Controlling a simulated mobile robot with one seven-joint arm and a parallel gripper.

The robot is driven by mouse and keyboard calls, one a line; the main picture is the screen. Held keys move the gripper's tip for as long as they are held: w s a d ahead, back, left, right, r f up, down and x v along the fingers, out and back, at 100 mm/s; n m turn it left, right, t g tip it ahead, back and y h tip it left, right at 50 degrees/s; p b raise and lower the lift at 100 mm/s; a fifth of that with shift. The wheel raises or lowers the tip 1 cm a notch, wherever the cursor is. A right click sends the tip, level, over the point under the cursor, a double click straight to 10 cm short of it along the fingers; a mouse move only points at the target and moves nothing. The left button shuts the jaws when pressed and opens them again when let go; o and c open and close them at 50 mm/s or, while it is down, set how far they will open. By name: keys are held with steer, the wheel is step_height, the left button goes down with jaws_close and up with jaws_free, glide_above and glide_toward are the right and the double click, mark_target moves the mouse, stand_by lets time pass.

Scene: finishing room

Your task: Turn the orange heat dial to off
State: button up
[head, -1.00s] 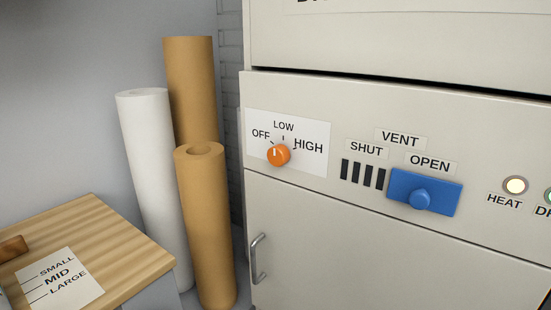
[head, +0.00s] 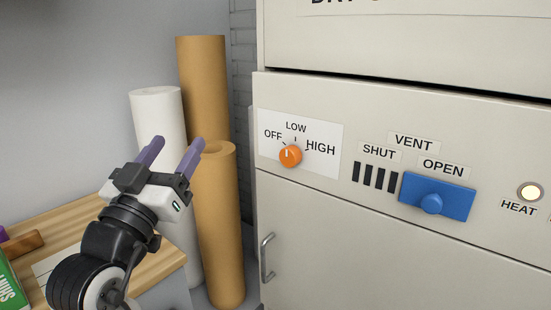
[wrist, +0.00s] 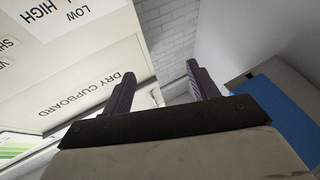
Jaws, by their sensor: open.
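The orange heat dial (head: 290,156) is on the cream cupboard front, on a white label plate (head: 325,160) marked OFF, LOW and HIGH. Its white mark points up and a little left; I cannot tell exactly which setting it meets. My gripper (head: 176,143) is open and empty, left of the dial and clearly apart from it, with its purple fingers pointing up in the head view. In the wrist view the open fingers (wrist: 160,72) have nothing between them. Part of the label plate (wrist: 65,15) shows at the upper left there; the dial is out of that view.
A blue vent slider (head: 450,200) and dark slots (head: 375,177) are right of the dial. A metal handle (head: 266,258) is below it. Brown rolls (head: 220,230) and a white roll (head: 150,110) stand behind my gripper. A wooden worktop (head: 165,262) is at the lower left.

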mark_target(287, 159)
steer(key=w+d+f+m+g+h, duration=0.1)
steer(key=d+f+m+g+h, duration=0.4)
steer(key=d+f+g, duration=0.4)
steer(key=shift+t, duration=0.7)
steer(key=r+x, duration=0.1)
steer(key=x, duration=0.3)
steer(key=p+x, duration=0.1)
steer(key=x, duration=0.4)
steer(key=r+p+x, duration=0.1)
steer(key=x, duration=0.3)
steer(key=shift+d+r, duration=0.35)
steer(key=shift+d, duration=0.05)
steer(key=shift+c, duration=0.5)
steer(key=c, duration=0.9)
